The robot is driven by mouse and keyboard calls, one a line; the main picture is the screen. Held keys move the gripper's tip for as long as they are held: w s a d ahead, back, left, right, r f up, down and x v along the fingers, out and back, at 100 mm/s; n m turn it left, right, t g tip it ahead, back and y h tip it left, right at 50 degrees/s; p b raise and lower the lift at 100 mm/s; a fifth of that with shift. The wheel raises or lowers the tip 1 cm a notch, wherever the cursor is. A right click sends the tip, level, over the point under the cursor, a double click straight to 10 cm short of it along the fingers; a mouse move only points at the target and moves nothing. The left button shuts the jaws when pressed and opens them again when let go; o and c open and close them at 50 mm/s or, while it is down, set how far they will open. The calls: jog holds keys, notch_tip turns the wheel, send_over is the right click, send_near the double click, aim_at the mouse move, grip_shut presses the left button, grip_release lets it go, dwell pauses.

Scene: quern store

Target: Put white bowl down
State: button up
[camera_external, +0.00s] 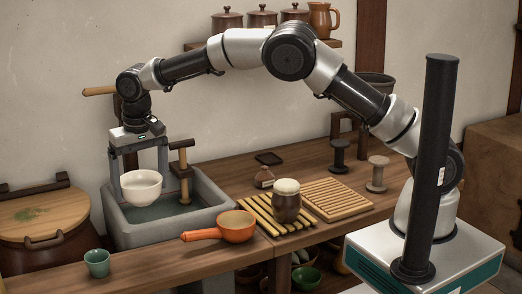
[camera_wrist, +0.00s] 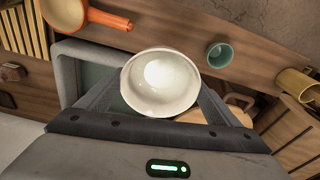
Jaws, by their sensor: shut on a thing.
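The white bowl (camera_external: 141,187) hangs upright between the fingers of my gripper (camera_external: 139,172), which is shut on it. The bowl is above the left part of the grey stone basin (camera_external: 190,232), and it looks clear of the basin's rim. In the wrist view the bowl (camera_wrist: 160,82) shows from above and looks empty. The two fingers reach its sides there, and its underside is hidden.
An orange pan (camera_external: 232,228) stands on the wooden counter right of the basin. A green cup (camera_external: 97,263) stands at the front left. A wooden-handled post (camera_external: 183,172) rises in the basin close to my gripper. A lidded barrel (camera_external: 42,222) stands at left.

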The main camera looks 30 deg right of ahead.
jog(key=w+d+m, duration=0.3)
jog(key=w+d, duration=1.2)
jog(key=d, duration=0.4)
jog(key=w+d+m, duration=0.2)
jog(key=w+d, duration=0.1)
jog(key=d, duration=1.4)
jog(key=w+d+m, duration=0.2)
jog(key=w+d, duration=0.2)
jog(key=d, duration=1.3)
jog(key=s+d+m+b, duration=0.1)
jog(key=s+d, duration=0.3)
jog(key=d, duration=0.7)
jog(key=s+d+m+h, duration=0.15)
jog(key=s+d, duration=0.25)
jog(key=d, duration=0.8)
jog(key=s+d+m+b, duration=0.1)
jog(key=s+d+m, duration=0.15)
jog(key=d, duration=0.85)
jog(key=shift+n, duration=0.3)
jog(key=f, duration=1)
jog(key=s+f+b, duration=0.1)
jog(key=f, duration=0.4)
jog(key=shift+s+d, duration=0.1)
jog(key=shift+d, duration=0.1)
